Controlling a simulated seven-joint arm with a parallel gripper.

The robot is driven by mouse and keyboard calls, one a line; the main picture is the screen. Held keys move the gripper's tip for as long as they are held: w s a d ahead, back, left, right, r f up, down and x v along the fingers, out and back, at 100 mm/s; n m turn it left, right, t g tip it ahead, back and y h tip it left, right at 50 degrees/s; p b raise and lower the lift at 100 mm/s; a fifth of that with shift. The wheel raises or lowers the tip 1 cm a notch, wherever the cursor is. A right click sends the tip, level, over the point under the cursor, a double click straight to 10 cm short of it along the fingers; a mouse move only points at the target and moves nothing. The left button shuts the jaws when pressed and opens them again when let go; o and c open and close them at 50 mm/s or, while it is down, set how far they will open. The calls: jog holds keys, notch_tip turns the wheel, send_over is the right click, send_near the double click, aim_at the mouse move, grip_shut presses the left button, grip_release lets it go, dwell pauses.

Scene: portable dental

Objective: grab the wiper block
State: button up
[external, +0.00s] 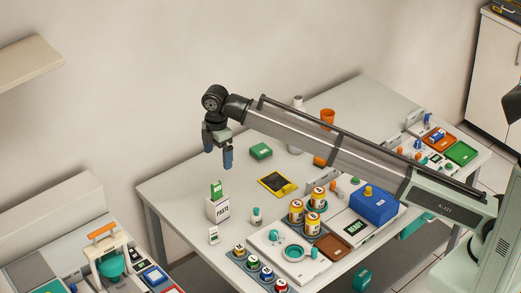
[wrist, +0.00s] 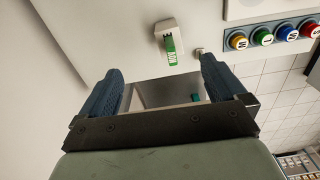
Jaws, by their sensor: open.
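No object is clearly readable as the wiper block. A green block with a pale label (external: 216,189) stands upright at the top of a white box marked with dark letters (external: 218,209), near the table's left part. This green block shows in the wrist view (wrist: 171,51), beyond my fingertips, with the white box (wrist: 168,26) around or behind it. Another low green block (external: 261,151) lies farther back on the table. My gripper (external: 217,152) hangs above the table's left back part, fingers down, apart and empty. Its two blue fingers (wrist: 160,66) frame empty space in the wrist view.
A yellow-and-black pad (external: 277,184), several yellow jars (external: 313,222) and a blue box (external: 374,206) stand right of the white box. A small bottle (external: 257,216) and a small white card holder (external: 214,236) are close to it. The table's left back surface is clear.

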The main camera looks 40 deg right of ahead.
jog(key=w+d+f+m, duration=0.15)
jog(key=w+d, duration=0.25)
jog(key=d, duration=0.4)
jog(key=w+d+f+m, duration=0.1)
jog(key=w+d+f, duration=0.1)
jog(key=w+d, duration=0.5)
jog(key=n, duration=0.2)
send_over(261, 149)
jog(key=shift+f, duration=2.15)
notch_tip(261, 149, down, 14)
jog(key=shift+w+r, duration=0.1)
jog(key=shift+r, duration=0.1)
jog(key=shift+c, duration=0.4)
jog(key=c, duration=1.1)
jog(key=shift+r, duration=0.1)
